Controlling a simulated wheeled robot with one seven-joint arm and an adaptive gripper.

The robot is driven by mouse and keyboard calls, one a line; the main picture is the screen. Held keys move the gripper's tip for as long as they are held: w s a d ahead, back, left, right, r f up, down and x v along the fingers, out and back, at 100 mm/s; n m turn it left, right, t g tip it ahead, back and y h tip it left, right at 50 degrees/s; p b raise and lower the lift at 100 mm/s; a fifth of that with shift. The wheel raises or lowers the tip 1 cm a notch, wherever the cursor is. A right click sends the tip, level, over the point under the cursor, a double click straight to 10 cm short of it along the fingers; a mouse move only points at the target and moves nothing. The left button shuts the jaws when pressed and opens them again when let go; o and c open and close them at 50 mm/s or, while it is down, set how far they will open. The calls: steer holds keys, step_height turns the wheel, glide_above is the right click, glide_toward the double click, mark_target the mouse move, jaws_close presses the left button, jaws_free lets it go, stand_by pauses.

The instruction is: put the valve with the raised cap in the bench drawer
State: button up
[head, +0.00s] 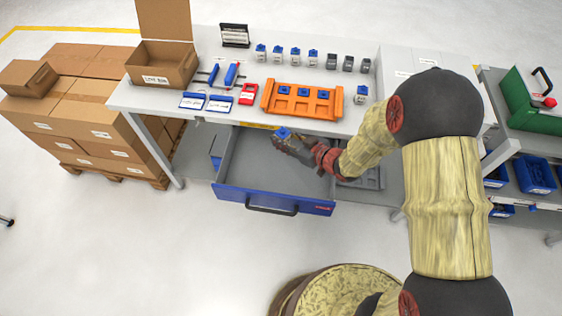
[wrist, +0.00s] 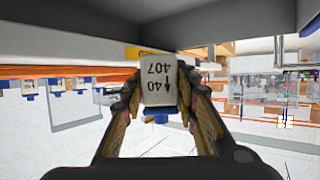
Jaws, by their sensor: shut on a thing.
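The bench drawer (head: 270,185) is pulled out below the bench top, with a blue front and a dark handle. Its visible floor looks bare. My gripper (head: 285,141) is over the back part of the open drawer, close under the bench edge. It is shut on a valve (head: 284,133) with a blue top. In the wrist view the valve (wrist: 159,82) shows a pale body with a label reading 407 and 40, upside down, and its blue part points down in the picture.
Several blue-topped valves (head: 295,53) and grey ones (head: 347,63) stand along the bench back. An orange rack (head: 302,100) holds blue-topped pieces, with another valve (head: 361,94) to its right. An open carton (head: 160,66) stands at the left. The bench edge overhangs the drawer's back.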

mark_target(262, 177)
steer(key=s+a+f+n+g+y+b, duration=0.3)
steer(key=s+a+f+n+g, duration=0.15)
steer(key=a+n+g, duration=0.2)
steer(key=shift+n+g, duration=0.25)
steer(key=shift+g, duration=0.3)
steer(key=f+b, duration=0.1)
steer(key=f, duration=0.2)
steer(key=s+f+b, duration=0.1)
steer(key=f, duration=0.2)
steer(key=a+f+b, duration=0.1)
steer(key=f, duration=0.2)
steer(key=shift+s+f+b, duration=0.3)
steer(key=shift+b, duration=0.05)
steer(key=shift+f, duration=0.2)
steer(key=o, duration=1.2)
steer(key=shift+d+r, duration=0.25)
steer(key=shift+p+v, duration=1.35)
steer(key=shift+v, duration=2.2)
